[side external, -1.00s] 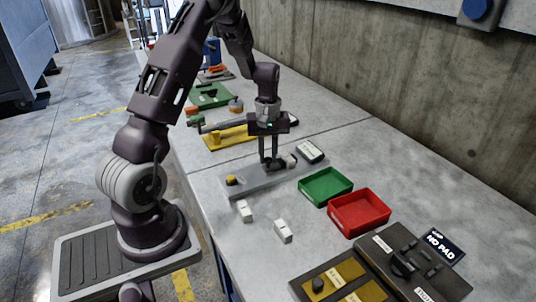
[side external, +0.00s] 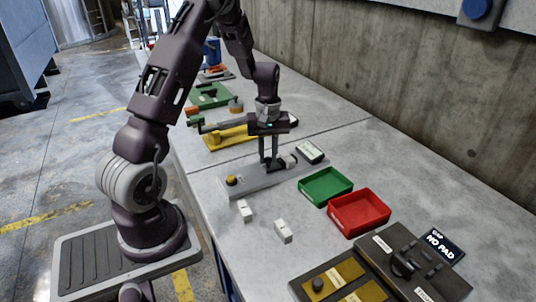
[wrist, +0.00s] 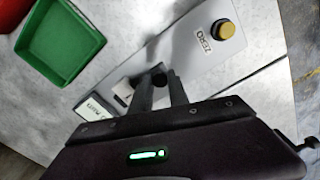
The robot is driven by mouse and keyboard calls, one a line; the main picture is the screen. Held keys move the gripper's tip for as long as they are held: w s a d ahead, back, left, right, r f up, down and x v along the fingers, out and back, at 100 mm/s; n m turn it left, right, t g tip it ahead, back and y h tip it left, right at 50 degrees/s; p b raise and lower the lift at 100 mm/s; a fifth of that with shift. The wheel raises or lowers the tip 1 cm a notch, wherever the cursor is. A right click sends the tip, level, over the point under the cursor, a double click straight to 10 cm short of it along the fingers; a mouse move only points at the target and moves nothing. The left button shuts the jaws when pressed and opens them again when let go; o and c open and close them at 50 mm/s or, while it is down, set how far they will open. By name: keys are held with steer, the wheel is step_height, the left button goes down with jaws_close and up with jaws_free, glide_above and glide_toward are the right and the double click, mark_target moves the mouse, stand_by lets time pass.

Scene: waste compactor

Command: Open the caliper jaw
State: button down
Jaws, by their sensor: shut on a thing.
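The caliper stand is a light grey slab (side external: 258,180) on the bench, with a yellow button (side external: 232,180) at its near left end. In the wrist view the slab (wrist: 190,60) carries the yellow button (wrist: 223,29) beside a "ZERO" label. A pale block with a dark part (wrist: 123,92) lies just left of the fingers. The fingers partly hide the jaw, so its gap cannot be read.
A small labelled display (side external: 310,151) stands behind the slab. A green tray (side external: 326,186) and a red tray (side external: 358,212) are to the right. Two white blocks (side external: 244,211) (side external: 283,232) lie in front. A yellow fixture (side external: 226,138) stands farther back left.

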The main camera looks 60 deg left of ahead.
steer(key=shift+s, duration=1.05)
steer(key=c, duration=1.3)
jaws_free()
steer(key=shift+o, duration=0.2)
